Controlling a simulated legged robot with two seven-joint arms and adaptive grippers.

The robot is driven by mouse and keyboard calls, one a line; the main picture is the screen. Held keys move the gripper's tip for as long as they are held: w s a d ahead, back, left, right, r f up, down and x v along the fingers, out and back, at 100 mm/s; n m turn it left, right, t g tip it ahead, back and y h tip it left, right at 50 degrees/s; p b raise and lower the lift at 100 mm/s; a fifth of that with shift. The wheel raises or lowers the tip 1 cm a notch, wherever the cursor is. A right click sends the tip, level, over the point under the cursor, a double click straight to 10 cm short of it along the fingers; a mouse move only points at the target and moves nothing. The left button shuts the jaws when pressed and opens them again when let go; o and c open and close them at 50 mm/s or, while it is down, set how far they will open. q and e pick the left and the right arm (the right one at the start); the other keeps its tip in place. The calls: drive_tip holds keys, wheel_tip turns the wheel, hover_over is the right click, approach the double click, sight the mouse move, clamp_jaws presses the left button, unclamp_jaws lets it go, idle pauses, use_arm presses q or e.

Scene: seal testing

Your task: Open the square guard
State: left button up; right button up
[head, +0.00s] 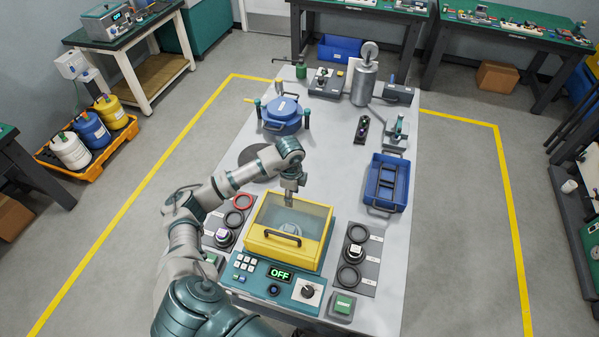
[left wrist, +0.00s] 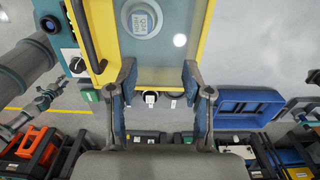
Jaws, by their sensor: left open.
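The square guard (head: 262,247) is a yellow frame with a clear top, and it sits down over the test station in the head view. A dark bar handle (head: 275,238) is on its front side. A pale round part (head: 290,229) shows through the clear panel. In the left wrist view the guard's yellow edge (left wrist: 104,62), the handle (left wrist: 84,36) and the round part (left wrist: 142,20) show near the top. My left gripper (head: 290,201) is above the back part of the guard, pointing down. Its two fingers (left wrist: 160,82) are apart with nothing between them. My right gripper is out of view.
A control panel (head: 243,284) with an OFF display (head: 279,274) and a knob (head: 308,291) stands in front of the guard. Seal mats with dark rings (head: 349,275) flank it. A blue tray (head: 387,183) lies to the right, and a blue lidded pot (head: 283,112) stands behind.

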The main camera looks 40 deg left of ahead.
use_arm(q)
drive_tip(key=w+a+r, duration=0.1)
drive_tip(key=w+a, duration=0.1)
drive_tip(key=w, duration=0.5)
drive_tip(key=shift+w+a+r, duration=0.3)
drive_tip(key=shift+a+r, duration=0.05)
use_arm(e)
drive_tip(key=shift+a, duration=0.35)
use_arm(q)
drive_tip(key=shift+d, duration=0.1)
drive_tip(key=c, duration=0.7)
clamp_jaws()
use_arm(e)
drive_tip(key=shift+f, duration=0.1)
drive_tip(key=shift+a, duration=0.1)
